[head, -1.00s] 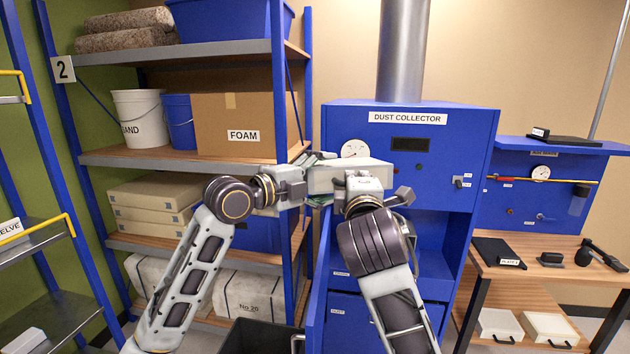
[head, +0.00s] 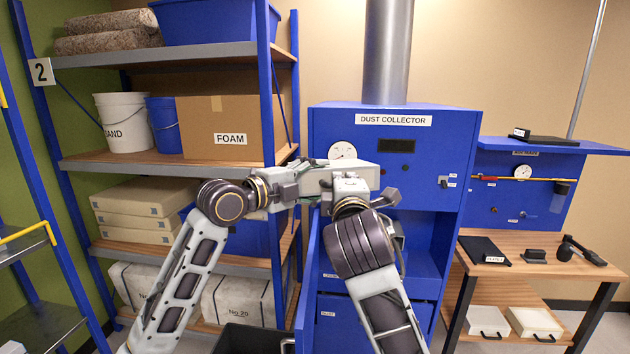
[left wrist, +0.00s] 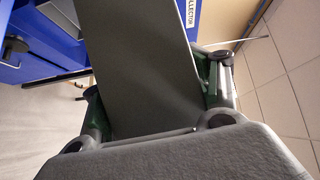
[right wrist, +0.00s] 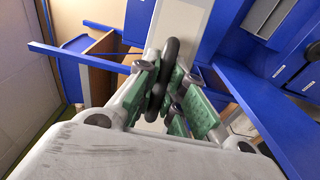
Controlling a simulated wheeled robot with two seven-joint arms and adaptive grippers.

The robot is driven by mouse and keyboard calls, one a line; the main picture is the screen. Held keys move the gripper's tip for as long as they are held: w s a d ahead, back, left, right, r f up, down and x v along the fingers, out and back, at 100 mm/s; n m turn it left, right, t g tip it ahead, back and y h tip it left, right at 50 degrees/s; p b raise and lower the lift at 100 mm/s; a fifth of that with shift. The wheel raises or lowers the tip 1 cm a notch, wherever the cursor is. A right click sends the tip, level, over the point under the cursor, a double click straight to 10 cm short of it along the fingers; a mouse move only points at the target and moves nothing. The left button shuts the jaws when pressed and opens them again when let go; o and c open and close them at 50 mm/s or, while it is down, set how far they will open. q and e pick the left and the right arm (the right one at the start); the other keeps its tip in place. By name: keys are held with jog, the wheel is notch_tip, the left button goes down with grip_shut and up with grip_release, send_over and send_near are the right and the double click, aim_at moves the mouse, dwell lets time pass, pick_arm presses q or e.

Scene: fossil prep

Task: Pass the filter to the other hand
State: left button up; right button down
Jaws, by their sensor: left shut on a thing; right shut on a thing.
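The filter, a pale grey slab (head: 318,182), is held level between my two grippers in front of the dust collector (head: 395,145). My left gripper (head: 300,186) is shut on its left end. In the left wrist view, the filter's broad grey face (left wrist: 155,60) runs out from between the fingers. My right gripper (head: 348,188) is shut on the filter's right part. In the right wrist view, its green-padded fingers (right wrist: 168,88) close around a dark bar or handle against the pale slab (right wrist: 180,25). In the head view, the grippers hide parts of the filter.
A blue shelf rack (head: 288,60) with a FOAM box (head: 215,125) and buckets stands at the left. The dust collector has an open blue door below the filter. A wooden workbench (head: 530,250) with small tools stands at the right.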

jog(key=c, duration=1.4)
grip_release()
jog(key=shift+c, duration=0.2)
jog(key=shift+s, duration=0.1)
jog(key=s, duration=1.1)
jog(key=shift+s, duration=0.4)
jog(key=shift+f, duration=0.1)
